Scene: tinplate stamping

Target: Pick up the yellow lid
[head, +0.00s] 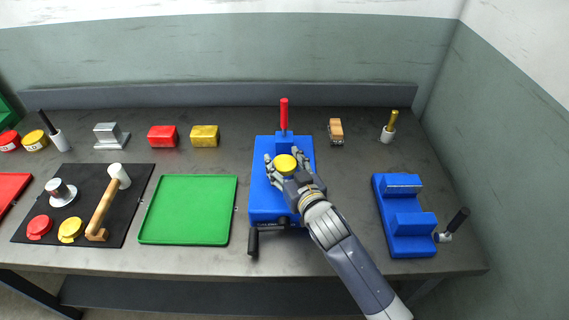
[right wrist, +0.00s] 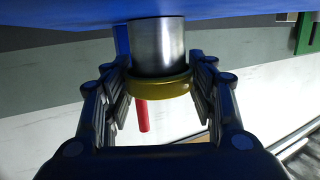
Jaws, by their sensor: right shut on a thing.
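A round yellow lid (head: 286,164) is between the fingers of my right gripper (head: 284,168), above the blue press (head: 267,207). In the right wrist view the yellow lid (right wrist: 160,86) shows as a ring-like rim at the end of a shiny metal cylinder (right wrist: 157,47), and the two finger sets of my right gripper (right wrist: 160,92) close on it from both sides. The cylinder meets the blue surface. I cannot tell whether the lid touches the cylinder. Another yellow disc (head: 70,229) lies on the black mat (head: 136,187). My left gripper is not in view.
The press has a red upright handle (head: 284,113) behind the lid and a black crank (head: 253,241) in front. A green tray (head: 188,209) lies left; a blue vise-like fixture (head: 409,222) stands right. Bare table lies between press and fixture.

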